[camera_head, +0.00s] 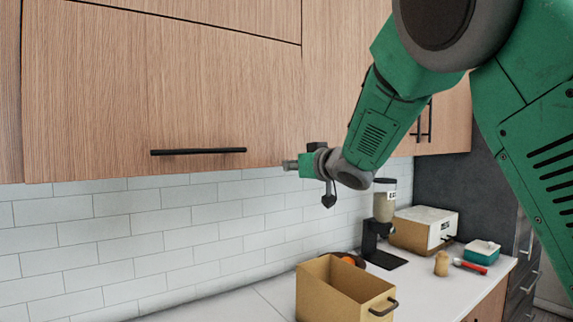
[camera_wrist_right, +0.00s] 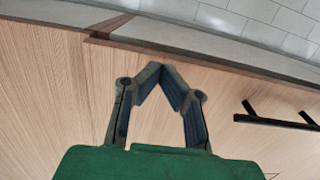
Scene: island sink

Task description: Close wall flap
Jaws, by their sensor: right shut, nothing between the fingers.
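The wall flap (camera_head: 110,100) is a wide wood-grain cabinet front above the tiles, with a black bar handle (camera_head: 198,151) near its lower edge. It hangs about upright and looks close to flush with the cabinet; I cannot tell whether a small gap is left. My right gripper (camera_head: 288,165) is at its lower right corner, to the right of the handle. In the right wrist view, the right gripper's fingertips (camera_wrist_right: 166,70) meet with nothing between them, in front of the wood panel (camera_wrist_right: 230,105). The handle also shows there (camera_wrist_right: 277,122). Whether the fingers touch the panel is unclear. My left gripper is out of view.
Below, a tan box (camera_head: 335,290) stands on the white counter (camera_head: 250,303). A tall wood cabinet with a black handle (camera_head: 428,122) is at the right.

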